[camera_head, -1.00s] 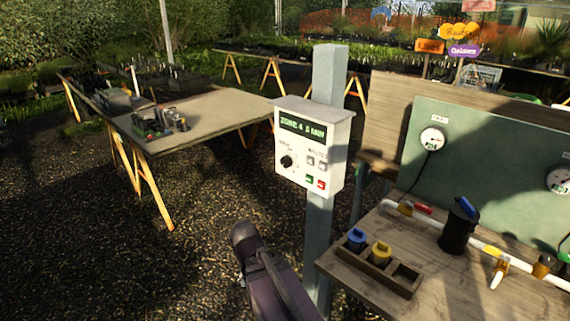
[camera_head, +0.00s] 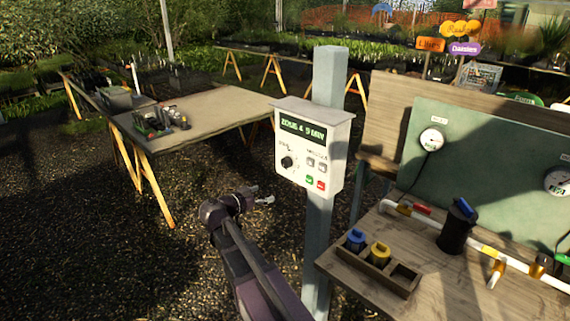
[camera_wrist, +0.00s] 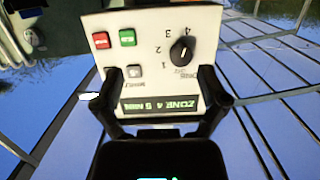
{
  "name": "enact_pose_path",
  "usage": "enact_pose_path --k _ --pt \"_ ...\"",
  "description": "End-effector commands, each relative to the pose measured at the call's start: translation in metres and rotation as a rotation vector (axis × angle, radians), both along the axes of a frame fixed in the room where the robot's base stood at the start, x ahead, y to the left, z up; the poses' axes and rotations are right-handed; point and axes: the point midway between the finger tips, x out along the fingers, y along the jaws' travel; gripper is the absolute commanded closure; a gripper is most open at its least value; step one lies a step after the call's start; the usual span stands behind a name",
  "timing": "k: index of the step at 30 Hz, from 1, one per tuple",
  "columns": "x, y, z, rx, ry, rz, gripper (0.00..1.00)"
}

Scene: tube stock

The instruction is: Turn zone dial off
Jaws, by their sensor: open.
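The zone dial (camera_head: 287,162) is a round black knob at the lower left of a white control box (camera_head: 335,167) on a grey post. In the wrist view, where the panel is upside down, the dial (camera_wrist: 182,51) has numbers 1 to 4 around it, and its pale mark seems to point toward 4. The display (camera_head: 303,131) reads ZONE 4 with a minutes figure. My gripper (camera_head: 264,194) is open and empty, below and left of the box in the head view, apart from the dial. In the wrist view its fingers (camera_wrist: 160,76) frame the panel's display side.
Green and red buttons (camera_head: 315,183) sit right of the dial on the panel. A wooden bench (camera_head: 340,268) with pipes, a black canister (camera_head: 458,228) and a valve tray stands right. A table (camera_head: 215,116) stands left. Gravel between is clear.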

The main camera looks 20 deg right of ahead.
Motion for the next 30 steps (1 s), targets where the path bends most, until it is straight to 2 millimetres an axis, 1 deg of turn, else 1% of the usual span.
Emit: enact_pose_path --k 1,3,6,9,23,30 --pt "0.009 0.003 0.01 -0.027 -0.051 0.005 0.08" --pt "0.015 0.005 0.02 -0.06 -0.118 0.011 0.08" --pt "0.021 0.008 0.031 -0.092 -0.185 0.02 0.08" --pt "0.024 0.01 0.037 -0.109 -0.22 0.027 0.08" --pt "0.025 0.008 0.038 -0.113 -0.232 0.027 0.08" --pt "0.029 -0.003 0.038 -0.113 -0.23 0.024 0.08"
